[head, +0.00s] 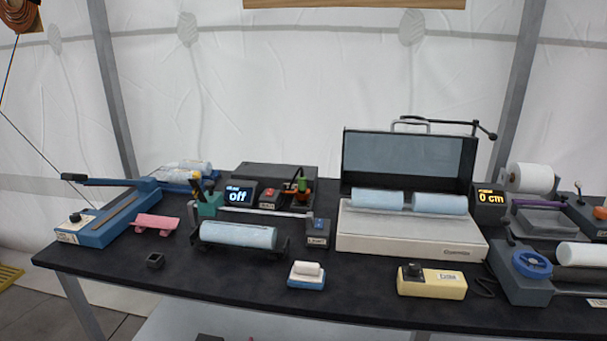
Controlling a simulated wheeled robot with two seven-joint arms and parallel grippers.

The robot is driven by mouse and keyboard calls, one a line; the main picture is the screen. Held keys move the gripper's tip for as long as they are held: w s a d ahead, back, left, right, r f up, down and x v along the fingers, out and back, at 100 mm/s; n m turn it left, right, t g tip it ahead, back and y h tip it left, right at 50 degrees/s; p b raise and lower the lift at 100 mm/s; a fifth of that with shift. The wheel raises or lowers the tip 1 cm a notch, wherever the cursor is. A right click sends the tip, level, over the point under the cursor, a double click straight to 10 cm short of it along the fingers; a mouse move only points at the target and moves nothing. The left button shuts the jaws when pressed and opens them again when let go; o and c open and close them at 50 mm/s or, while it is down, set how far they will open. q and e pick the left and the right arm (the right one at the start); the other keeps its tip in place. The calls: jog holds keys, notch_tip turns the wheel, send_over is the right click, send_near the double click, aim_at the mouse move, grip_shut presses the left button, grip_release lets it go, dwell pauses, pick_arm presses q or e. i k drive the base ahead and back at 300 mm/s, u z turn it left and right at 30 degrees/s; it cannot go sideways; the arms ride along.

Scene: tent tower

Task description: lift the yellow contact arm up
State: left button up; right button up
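I cannot make out for certain which thing is the yellow contact arm. A pale yellow box (450,284) with a black knob (412,270) and a label lies flat near the table's front edge, right of the middle.
The black table (230,300) is crowded.

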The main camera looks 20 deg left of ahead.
aim_at(197, 191)
jog(key=z, duration=2.9)
jog(key=k, duration=2.7)
jog(key=u, duration=1.6)
